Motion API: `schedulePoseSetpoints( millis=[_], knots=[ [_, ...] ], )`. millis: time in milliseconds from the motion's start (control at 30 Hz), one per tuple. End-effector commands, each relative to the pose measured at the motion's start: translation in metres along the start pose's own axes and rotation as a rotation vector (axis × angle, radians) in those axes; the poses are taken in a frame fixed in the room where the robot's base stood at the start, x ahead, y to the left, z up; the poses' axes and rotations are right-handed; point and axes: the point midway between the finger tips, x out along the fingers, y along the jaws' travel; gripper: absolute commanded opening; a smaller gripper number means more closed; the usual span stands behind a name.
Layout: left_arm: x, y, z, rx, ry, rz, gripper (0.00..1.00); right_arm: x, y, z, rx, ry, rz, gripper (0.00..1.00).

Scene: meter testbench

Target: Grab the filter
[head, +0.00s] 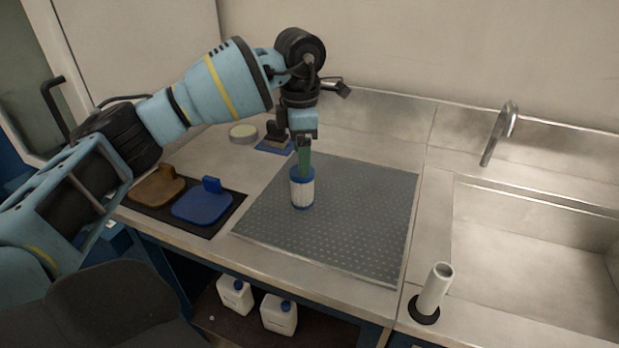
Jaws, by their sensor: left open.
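The filter (301,192) is a short white pleated cylinder with blue end rims. It stands upright on the grey perforated mat (353,233), toward the mat's left side. My left gripper (304,168) points straight down over the filter, with its green fingers at the filter's top. The fingers overlap the blue top rim in this view. I cannot tell whether they touch it. The left gripper is open. My right gripper is not in view.
A brown paddle (157,190) and a blue paddle (202,205) lie on a dark mat at left. A round pale disc (243,132) lies behind. A white tube (434,288) stands near the sink (540,262) at right. The perforated mat's right side is clear.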

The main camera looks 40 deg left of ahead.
Motion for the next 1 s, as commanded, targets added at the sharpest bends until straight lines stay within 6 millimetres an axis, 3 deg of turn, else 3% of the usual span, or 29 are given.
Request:
schedulePoseSetpoints(
  millis=[300,633,1000],
  knots=[
    [0.013,0.0,-0.001,-0.001,0.001,-0.001,0.73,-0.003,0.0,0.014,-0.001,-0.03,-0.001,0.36],
    [0.03,0.0,0.0,-0.001,0.001,0.0,0.73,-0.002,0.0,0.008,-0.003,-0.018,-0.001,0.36],
    [0.074,0.001,0.004,-0.001,-0.001,0.0,0.73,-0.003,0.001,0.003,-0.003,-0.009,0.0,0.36]
  ],
)
